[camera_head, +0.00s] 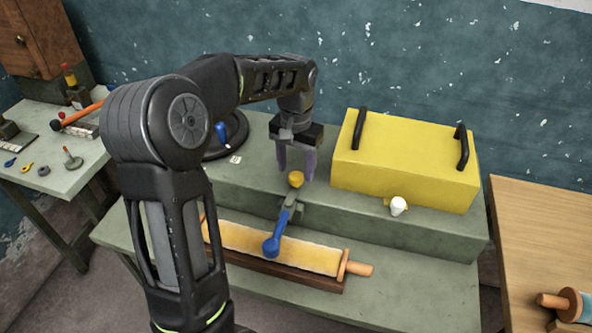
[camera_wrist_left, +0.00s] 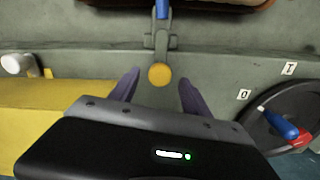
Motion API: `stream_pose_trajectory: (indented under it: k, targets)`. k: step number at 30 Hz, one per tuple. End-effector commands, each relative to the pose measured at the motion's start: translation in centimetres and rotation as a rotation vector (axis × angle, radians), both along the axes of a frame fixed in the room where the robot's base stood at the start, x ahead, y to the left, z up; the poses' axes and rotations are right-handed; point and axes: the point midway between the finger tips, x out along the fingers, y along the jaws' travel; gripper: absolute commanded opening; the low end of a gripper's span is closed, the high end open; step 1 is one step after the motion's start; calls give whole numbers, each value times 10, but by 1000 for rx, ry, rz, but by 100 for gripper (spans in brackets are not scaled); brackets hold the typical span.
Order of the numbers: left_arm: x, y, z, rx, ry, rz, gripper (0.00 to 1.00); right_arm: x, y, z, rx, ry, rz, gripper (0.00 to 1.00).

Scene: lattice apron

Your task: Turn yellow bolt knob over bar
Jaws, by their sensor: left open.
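The yellow bolt knob (camera_head: 296,179) sits on top of a grey bracket (camera_head: 289,199) on the green bench's raised step. A bar with a blue handle (camera_head: 276,238) runs from the bracket down towards the front. My left gripper (camera_head: 297,177) points down just behind the knob, with its purple fingers apart and empty. In the left wrist view the knob (camera_wrist_left: 160,75) shows as a round yellow disc, centred a little beyond the two open fingertips (camera_wrist_left: 158,78). The blue bar (camera_wrist_left: 162,10) is partly cut off at the top edge there. My right gripper is not in view.
A yellow box (camera_head: 405,160) with black handles stands right of the gripper. A white knob (camera_head: 398,206) is at its front. A black handwheel (camera_head: 226,135) is at the left, partly behind my arm. A roller with yellow cloth (camera_head: 315,257) lies in front, below the blue handle.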

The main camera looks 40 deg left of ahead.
Motion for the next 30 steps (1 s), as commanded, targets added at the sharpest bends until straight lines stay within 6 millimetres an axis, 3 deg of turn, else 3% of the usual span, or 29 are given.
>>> stream_pose_trajectory:
  k: [6, 12, 30]
  targets:
    - [1, 0, 37, 1, -5, -1, 56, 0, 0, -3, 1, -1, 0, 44]
    - [0, 0, 59, 0, -2, 0, 56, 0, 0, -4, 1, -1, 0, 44]
    - [0, 0, 61, 0, -1, 0, 56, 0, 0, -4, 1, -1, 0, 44]
